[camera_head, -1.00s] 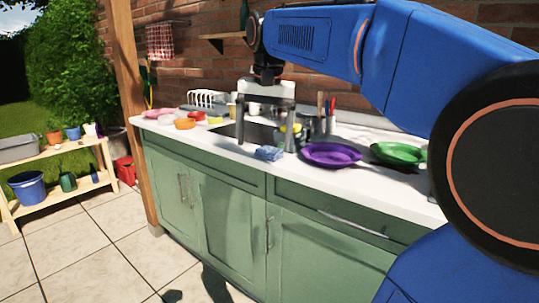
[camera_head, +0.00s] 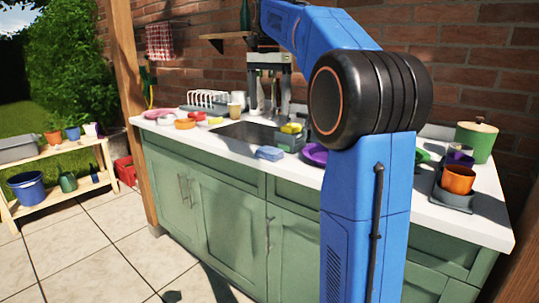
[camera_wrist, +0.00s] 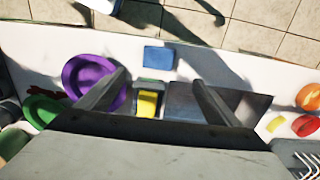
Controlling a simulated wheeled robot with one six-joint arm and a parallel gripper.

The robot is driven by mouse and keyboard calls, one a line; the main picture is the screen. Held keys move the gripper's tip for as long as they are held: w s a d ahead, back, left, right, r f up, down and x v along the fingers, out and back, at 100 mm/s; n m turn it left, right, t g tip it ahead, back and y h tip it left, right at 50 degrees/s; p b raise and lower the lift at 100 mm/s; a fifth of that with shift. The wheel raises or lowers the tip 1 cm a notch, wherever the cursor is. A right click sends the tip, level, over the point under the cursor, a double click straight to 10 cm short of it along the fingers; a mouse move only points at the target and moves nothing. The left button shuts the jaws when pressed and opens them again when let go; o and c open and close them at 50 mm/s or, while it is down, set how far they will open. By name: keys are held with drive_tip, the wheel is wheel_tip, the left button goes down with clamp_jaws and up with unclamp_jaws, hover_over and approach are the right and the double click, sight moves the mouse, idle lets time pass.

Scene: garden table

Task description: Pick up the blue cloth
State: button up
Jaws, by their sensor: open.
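The blue cloth (camera_head: 269,153) lies flat on the white counter near its front edge, in front of the sink. In the wrist view the blue cloth (camera_wrist: 159,56) is a small blue rectangle in full sight, beyond the fingertips and between their lines. My gripper (camera_head: 268,108) is raised over the back of the counter, above and behind the cloth, and not touching it. In the wrist view my gripper (camera_wrist: 160,80) has its two fingers spread wide, with nothing held between them.
The sink (camera_head: 245,132) and a caddy with a yellow sponge (camera_head: 291,128) are close to the cloth. A purple plate (camera_head: 314,154) is to its right, partly hidden by my arm. Bowls, including an orange one (camera_head: 185,123), and a dish rack (camera_head: 208,98) stand left. An orange pot (camera_head: 458,180) stands right.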

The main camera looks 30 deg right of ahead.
hover_over(270, 149)
drive_tip(key=f, duration=0.8)
drive_tip(key=shift+a+f, duration=0.2)
drive_tip(key=shift+f, duration=0.05)
drive_tip(key=shift+s+f, duration=0.15)
drive_tip(key=shift+f, duration=2.5)
drive_tip(key=c, duration=1.1)
